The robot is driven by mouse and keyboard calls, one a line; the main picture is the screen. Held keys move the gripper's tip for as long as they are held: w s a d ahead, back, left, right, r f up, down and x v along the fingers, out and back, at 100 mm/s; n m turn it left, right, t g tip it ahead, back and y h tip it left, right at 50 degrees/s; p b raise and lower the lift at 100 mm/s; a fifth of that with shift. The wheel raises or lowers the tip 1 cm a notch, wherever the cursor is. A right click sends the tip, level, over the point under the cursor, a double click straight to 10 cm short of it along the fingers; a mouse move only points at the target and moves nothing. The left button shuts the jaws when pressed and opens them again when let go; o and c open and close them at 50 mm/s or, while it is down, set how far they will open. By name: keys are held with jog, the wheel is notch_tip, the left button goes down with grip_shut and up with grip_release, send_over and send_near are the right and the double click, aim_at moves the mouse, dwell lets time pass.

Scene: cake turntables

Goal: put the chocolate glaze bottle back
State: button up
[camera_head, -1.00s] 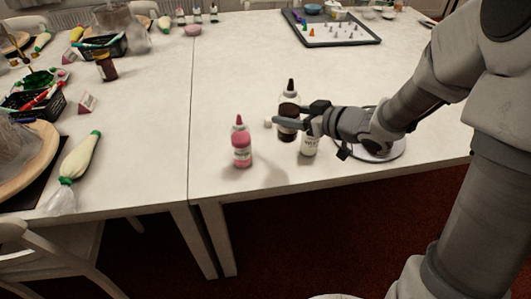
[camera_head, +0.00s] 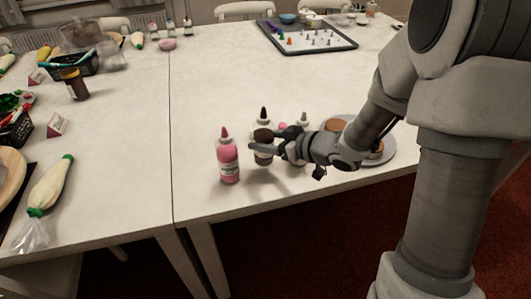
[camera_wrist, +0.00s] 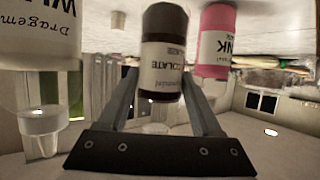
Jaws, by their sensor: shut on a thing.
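The chocolate glaze bottle (camera_head: 263,152), dark with a white label and dark nozzle, is upright between the pink bottle (camera_head: 228,160) at its left and a white bottle (camera_head: 301,152) at its right. My gripper (camera_head: 264,144) is shut on it, its fingers partly covering it in the head view. In the wrist view the chocolate bottle (camera_wrist: 162,60) stands between my two fingers. The white bottle (camera_wrist: 40,30) is at the left there and the pink bottle (camera_wrist: 215,40) at the right, close by. I cannot tell whether the held bottle's base touches the table.
A turntable (camera_head: 388,155) with round brown items is partly hidden behind my forearm. A small pink thing (camera_head: 283,126) lies behind the bottles. A dark tray (camera_head: 310,46) is at the back. A piping bag (camera_head: 48,187) lies at the left. The table's middle is clear.

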jog(key=shift+f+b, duration=0.55)
jog(key=shift+f, duration=0.95)
jog(key=shift+f, duration=0.1)
jog(key=shift+f, duration=0.15)
jog(key=o, duration=0.9)
